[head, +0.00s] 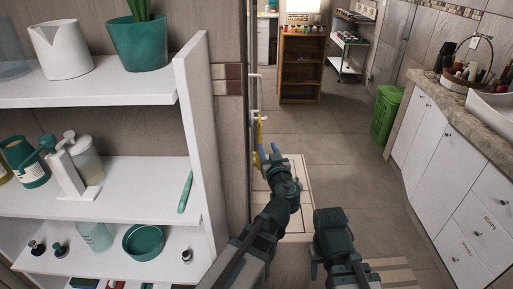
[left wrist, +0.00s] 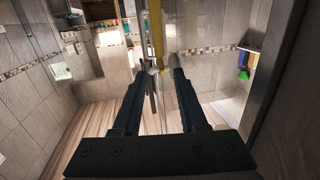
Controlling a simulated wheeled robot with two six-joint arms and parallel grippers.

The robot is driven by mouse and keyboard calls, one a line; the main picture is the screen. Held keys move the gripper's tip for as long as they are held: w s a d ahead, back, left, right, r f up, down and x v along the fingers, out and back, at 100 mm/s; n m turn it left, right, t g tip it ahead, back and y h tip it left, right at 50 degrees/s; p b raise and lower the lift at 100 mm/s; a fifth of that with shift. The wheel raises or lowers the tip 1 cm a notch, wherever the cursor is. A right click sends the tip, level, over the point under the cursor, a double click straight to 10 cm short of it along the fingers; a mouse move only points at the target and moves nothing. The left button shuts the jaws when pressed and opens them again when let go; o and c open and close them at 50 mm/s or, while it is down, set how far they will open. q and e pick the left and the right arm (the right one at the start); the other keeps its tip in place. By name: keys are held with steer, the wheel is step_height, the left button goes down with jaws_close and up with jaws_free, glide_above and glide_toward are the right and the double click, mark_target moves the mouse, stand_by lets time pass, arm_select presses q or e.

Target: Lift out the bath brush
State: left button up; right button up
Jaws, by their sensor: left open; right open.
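A long, slim yellow thing (head: 262,130), which looks like the bath brush, stands upright beside the white door handle and reaches down behind my left gripper. My left gripper (head: 270,154) is open, with its fingers pointing at it. In the left wrist view, a yellow length (left wrist: 158,38) stands upright just beyond my open left fingers (left wrist: 165,72). I cannot tell whether they touch it, and its lower part is unclear. My right arm shows at the lower middle of the head view, but I cannot make out its gripper fingers.
A white shelf unit (head: 192,130) with bottles, a green bowl (head: 143,242) and a green slim item (head: 185,192) stands at left. A white cabinet (head: 440,170) runs along the right. A green bin (head: 386,113) and brown shelf (head: 302,66) stand farther back. The middle floor is clear.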

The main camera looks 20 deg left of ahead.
mark_target(260, 130)
arm_select(q)
steer(key=x, duration=0.9)
steer(key=shift+f+b+x, duration=0.2)
steer(key=shift+b+x, duration=0.4)
steer(key=shift+x, duration=2)
jaws_close()
